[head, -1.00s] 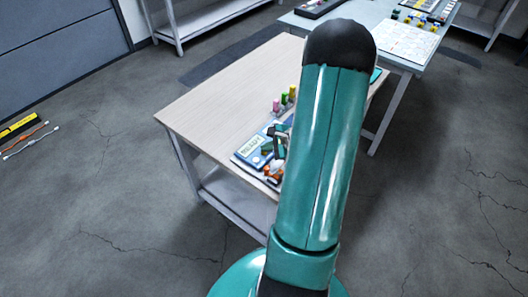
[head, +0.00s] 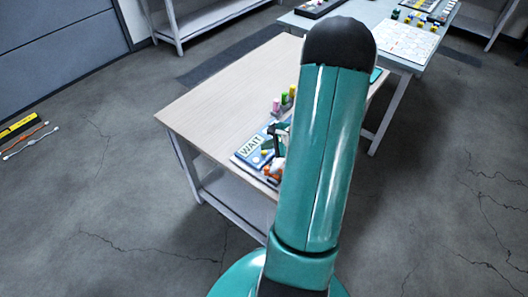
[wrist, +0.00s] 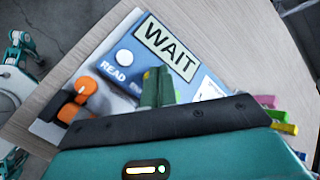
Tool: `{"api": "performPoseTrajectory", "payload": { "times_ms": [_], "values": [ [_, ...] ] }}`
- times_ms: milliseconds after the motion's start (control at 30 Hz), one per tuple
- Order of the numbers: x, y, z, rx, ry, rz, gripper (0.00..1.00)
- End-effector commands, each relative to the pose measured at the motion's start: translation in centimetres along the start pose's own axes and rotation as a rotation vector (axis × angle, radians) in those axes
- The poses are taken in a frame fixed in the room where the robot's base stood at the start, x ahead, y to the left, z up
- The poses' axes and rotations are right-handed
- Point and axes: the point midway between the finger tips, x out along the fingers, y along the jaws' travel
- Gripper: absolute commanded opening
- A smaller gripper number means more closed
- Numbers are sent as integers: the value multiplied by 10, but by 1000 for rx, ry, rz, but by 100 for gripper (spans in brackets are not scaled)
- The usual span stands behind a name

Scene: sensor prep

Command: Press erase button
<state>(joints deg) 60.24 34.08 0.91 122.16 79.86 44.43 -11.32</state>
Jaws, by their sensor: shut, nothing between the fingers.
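A blue device panel (wrist: 128,42) lies on the wooden table; it also shows in the head view (head: 252,160). Its display (wrist: 168,47) reads "WAIT". A round white button (wrist: 125,57) marked "READ" sits below the display. A small yellow part (wrist: 147,74), perhaps another button, shows beside my fingers; I see no erase label, and my fingers hide part of the panel. My gripper (wrist: 158,72) is shut and empty, with its tips over the panel right of the READ button. In the head view my gripper (head: 278,130) shows beside my arm, at the panel.
An orange part with a dark base (wrist: 78,100) stands left of the panel. Pink, green and yellow items (head: 284,100) stand behind it. The left part of the wooden table (head: 215,105) is bare. A second table (head: 375,50) with a white board stands farther back.

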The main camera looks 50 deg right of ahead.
Motion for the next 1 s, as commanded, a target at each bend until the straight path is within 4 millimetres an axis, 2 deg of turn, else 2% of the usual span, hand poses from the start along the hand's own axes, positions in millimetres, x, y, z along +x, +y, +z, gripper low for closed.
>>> {"api": "performPoseTrajectory", "payload": {
  "times_ms": [433, 1000],
  "values": [
    [-4, -4, 4, -1, 0, 0, 0],
    [-36, -26, 27, 0, -1, 0, 0]
  ]
}}
